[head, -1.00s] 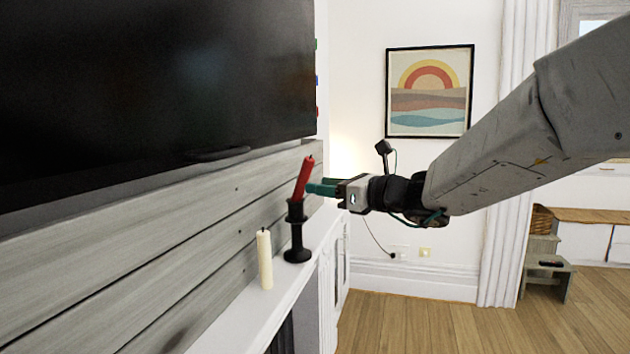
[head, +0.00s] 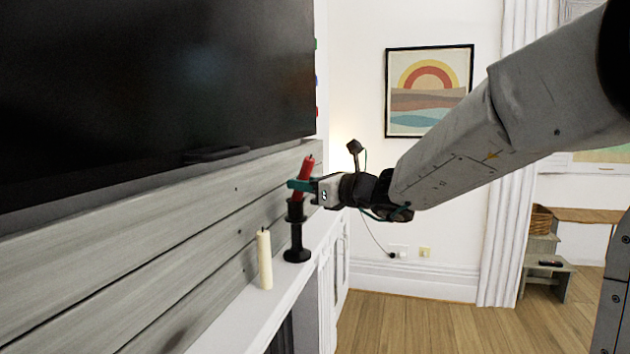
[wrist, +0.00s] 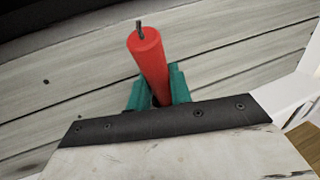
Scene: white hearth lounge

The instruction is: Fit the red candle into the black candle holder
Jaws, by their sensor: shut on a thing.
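The red candle (head: 307,168) stands tilted to the right at the top of the black candle holder (head: 296,234), in the head view. Its lower end meets the holder's cup; how deep it sits is hidden by the green fingers. The holder stands upright on the white mantel. My gripper (head: 298,186) is shut on the red candle, just above the holder's cup. In the wrist view the candle (wrist: 148,57), with its dark wick, rises between the green fingers (wrist: 158,90). The holder is not visible in the wrist view.
A cream candle (head: 264,260) stands on the mantel (head: 270,306) left of the holder. Grey wood panelling (head: 130,235) and a large black television (head: 160,80) are close behind and above. Open room lies to the right of the mantel.

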